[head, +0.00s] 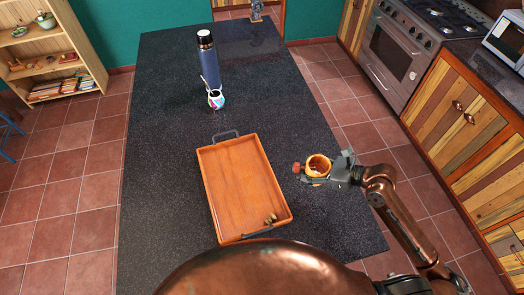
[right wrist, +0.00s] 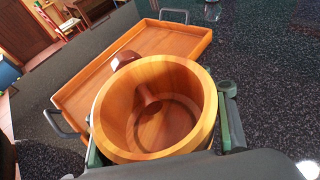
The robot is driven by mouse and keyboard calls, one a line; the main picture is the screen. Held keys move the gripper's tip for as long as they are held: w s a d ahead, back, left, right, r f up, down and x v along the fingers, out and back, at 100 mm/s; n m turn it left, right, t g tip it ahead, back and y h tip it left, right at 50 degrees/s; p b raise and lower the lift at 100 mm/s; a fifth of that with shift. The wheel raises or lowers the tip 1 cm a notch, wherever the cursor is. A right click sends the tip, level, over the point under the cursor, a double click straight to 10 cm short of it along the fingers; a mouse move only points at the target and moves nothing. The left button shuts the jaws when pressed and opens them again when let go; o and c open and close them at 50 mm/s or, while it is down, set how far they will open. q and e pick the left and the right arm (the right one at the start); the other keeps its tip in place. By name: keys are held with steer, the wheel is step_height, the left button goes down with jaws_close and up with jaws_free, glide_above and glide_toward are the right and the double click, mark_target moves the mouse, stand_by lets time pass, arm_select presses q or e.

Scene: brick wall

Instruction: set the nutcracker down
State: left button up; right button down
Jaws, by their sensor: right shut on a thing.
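The nutcracker (head: 318,163) is a round, hollow wooden cup with a reddish screw knob on its left side. My right gripper (head: 316,178) is shut around it, right of the wooden tray and over the counter near its right edge. In the right wrist view the nutcracker (right wrist: 198,125) sits between the two fingers, its opening facing the camera and the screw end showing inside. I cannot tell whether its base touches the counter. My left gripper is not in view.
The orange wooden tray (head: 235,185) with dark handles lies on the dark counter (head: 160,130); a few small brown items (head: 271,218) are in its near right corner. A blue bottle (head: 208,62) and a colourful cup (head: 216,99) stand behind it. Counter between tray and nutcracker is bare.

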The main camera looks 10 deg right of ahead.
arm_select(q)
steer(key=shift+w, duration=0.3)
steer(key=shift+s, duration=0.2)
